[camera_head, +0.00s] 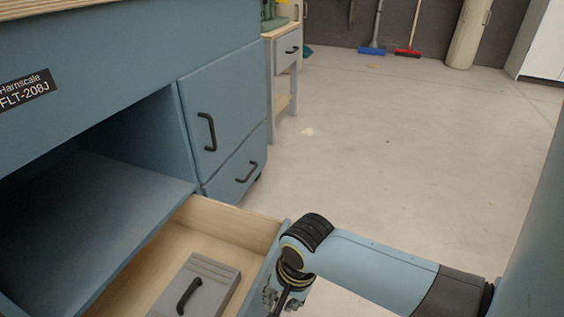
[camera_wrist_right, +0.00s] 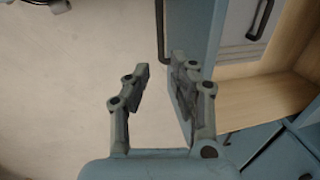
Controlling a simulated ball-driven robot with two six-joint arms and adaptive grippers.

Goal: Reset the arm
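My right arm comes in from the right in the head view. Its gripper (camera_head: 284,300) is beside the front of an open drawer (camera_head: 235,222), partly cut off by the lower edge. In the right wrist view the gripper (camera_wrist_right: 160,72) has its two fingers spread apart with nothing held between them. The dark handle (camera_wrist_right: 160,30) of the drawer front (camera_wrist_right: 205,30) is just beyond the fingertips, nearer the right-hand finger. Whether that finger touches the drawer front I cannot tell. My left gripper is not in view.
A grey box with a black handle (camera_head: 208,275) lies in the drawer. The blue workbench (camera_head: 120,60) has an open shelf (camera_head: 110,190) and a closed door (camera_head: 222,105). Open concrete floor (camera_head: 400,150) lies to the right. Brooms (camera_head: 408,50) stand at the far wall.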

